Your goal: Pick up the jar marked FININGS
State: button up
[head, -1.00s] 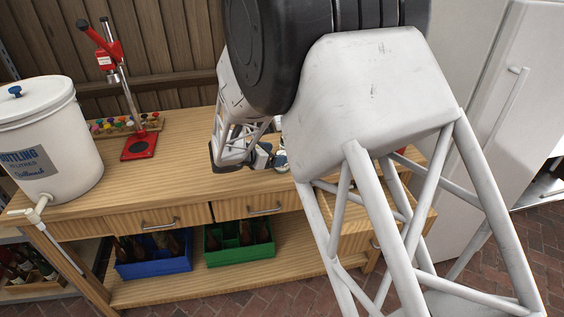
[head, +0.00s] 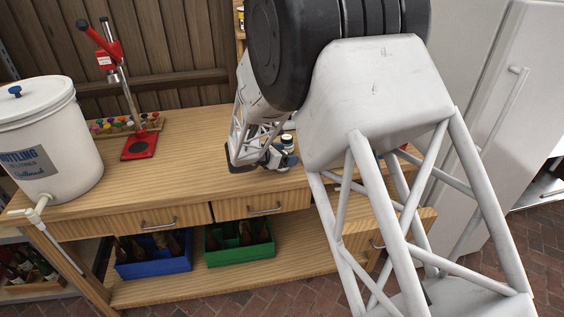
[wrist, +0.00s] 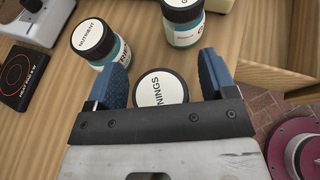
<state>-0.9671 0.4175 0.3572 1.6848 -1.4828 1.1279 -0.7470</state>
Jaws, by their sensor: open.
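The jar marked FININGS (wrist: 160,86) shows in the wrist view as a white lid reading "NINGS", with part of the lettering hidden by my gripper's black bar. My gripper (wrist: 164,68) is open, with one blue finger on each side of that lid. No contact between fingers and jar is visible, and their height difference is hard to tell. In the head view my gripper (head: 270,157) is low over the worktop. A small dark jar with a pale lid (head: 287,143) stands beside it, its label unreadable there.
A black box with orange rings (wrist: 18,72) lies at left. An open drawer (wrist: 275,75) is at right. The wooden worktop (head: 190,175) is clear left of my gripper.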

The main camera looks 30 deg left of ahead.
jog(key=shift+c, duration=0.4)
jog(key=c, duration=1.1)
jog(key=shift+o, duration=0.2)
jog(key=shift+r, duration=0.75)
notch_tip(320, 180, up, 2)
jog(key=shift+r, duration=0.1)
jog(key=s+d+r, duration=0.1)
jog(key=s+d, duration=1)
jog(key=shift+s+r, duration=0.15)
jog(key=shift+s, duration=0.1)
